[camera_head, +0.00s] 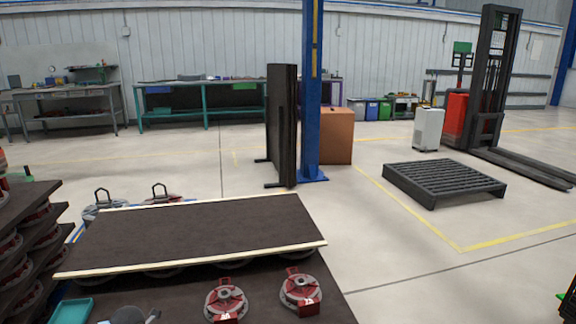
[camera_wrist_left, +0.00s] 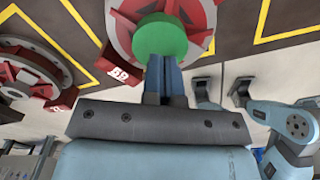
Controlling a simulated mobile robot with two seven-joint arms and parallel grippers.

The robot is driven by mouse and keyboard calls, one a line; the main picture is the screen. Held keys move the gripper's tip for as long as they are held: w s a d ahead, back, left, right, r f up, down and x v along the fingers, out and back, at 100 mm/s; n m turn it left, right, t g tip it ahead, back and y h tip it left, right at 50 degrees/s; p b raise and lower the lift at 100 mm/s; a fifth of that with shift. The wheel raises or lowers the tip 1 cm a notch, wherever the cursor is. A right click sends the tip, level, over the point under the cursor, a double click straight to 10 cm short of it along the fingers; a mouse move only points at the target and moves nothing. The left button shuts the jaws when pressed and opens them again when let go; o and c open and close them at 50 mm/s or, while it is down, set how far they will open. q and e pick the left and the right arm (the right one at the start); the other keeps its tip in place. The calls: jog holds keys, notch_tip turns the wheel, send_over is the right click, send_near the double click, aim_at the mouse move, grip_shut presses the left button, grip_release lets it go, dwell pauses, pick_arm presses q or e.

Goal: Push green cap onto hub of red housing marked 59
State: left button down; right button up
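In the left wrist view, the red housing marked 59 (camera_wrist_left: 125,73) lies at the top, with a grey rim and red arms. The round green cap (camera_wrist_left: 160,37) covers its middle, over the hub; I cannot tell whether it is fully seated. My left gripper (camera_wrist_left: 165,60) has its blue fingers shut together, and their tips overlap the near edge of the cap, not spread around it. In the head view, the grey part of my left arm (camera_head: 130,315) shows at the bottom edge; the cap and this housing cannot be made out there.
Another housing (camera_wrist_left: 28,77) lies left in the wrist view. The head view shows two red housings (camera_head: 226,300) (camera_head: 302,287) on the dark table, a raised dark board (camera_head: 190,232) behind them, a teal tray (camera_head: 70,311) and stacked housings (camera_head: 40,235) at the left.

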pick_arm(q)
jog(key=shift+f+b, duration=0.75)
jog(key=shift+f, duration=0.4)
jog(key=shift+r, duration=0.15)
notch_tip(320, 180, up, 7)
jog(key=p, duration=0.6)
jog(key=shift+f, duration=0.2)
